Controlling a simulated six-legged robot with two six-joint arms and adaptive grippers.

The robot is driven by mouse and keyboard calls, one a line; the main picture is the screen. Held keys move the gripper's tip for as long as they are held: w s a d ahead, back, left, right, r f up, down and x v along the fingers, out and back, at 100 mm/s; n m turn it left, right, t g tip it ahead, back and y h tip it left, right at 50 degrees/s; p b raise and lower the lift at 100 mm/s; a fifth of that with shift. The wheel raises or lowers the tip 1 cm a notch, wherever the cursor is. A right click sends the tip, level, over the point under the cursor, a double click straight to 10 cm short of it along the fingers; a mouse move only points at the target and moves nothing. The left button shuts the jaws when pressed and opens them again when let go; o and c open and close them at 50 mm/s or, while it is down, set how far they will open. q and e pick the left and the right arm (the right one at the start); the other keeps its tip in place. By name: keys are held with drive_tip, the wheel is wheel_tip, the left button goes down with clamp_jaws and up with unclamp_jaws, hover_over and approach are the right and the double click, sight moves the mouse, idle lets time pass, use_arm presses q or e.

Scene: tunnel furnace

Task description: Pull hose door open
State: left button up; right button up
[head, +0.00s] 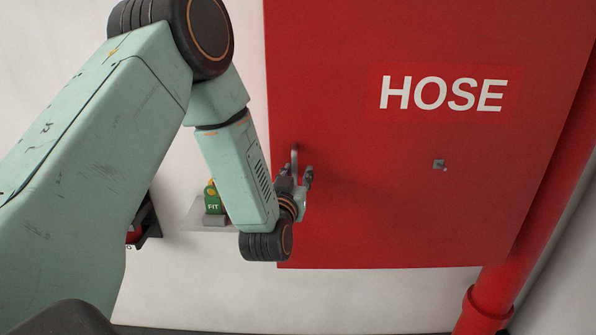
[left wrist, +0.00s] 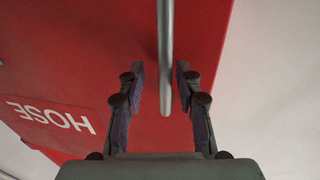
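The red hose door (head: 400,190) with white "HOSE" lettering fills the middle and right of the head view and looks flush in the wall. Its grey vertical bar handle (head: 294,160) is near the door's left edge. My left gripper (head: 299,180) is at the handle, partly hidden behind its own wrist. In the left wrist view, the left gripper (left wrist: 161,85) is open, with one finger on each side of the handle (left wrist: 166,60). Gaps show between the fingers and the bar. The door (left wrist: 90,60) lies behind them. My right gripper is not in view.
A small grey shelf (head: 197,214) with a green bottle (head: 212,198) is on the wall left of the door. A red pipe (head: 540,220) runs down at the right. A small metal fitting (head: 439,164) sits on the door's face.

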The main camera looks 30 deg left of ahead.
use_arm(q)
drive_tip(key=shift+s+a, duration=0.15)
drive_tip(key=shift+a, duration=0.35)
drive_tip(key=shift+w+d, duration=0.3)
drive_tip(key=shift+w, duration=0.1)
drive_tip(key=c, duration=0.4)
drive_tip(key=shift+c, duration=0.9)
drive_tip(key=shift+s+a, duration=0.15)
drive_tip(key=shift+s, duration=0.15)
clamp_jaws()
drive_tip(key=shift+w, duration=0.2)
drive_tip(key=shift+s, duration=0.1)
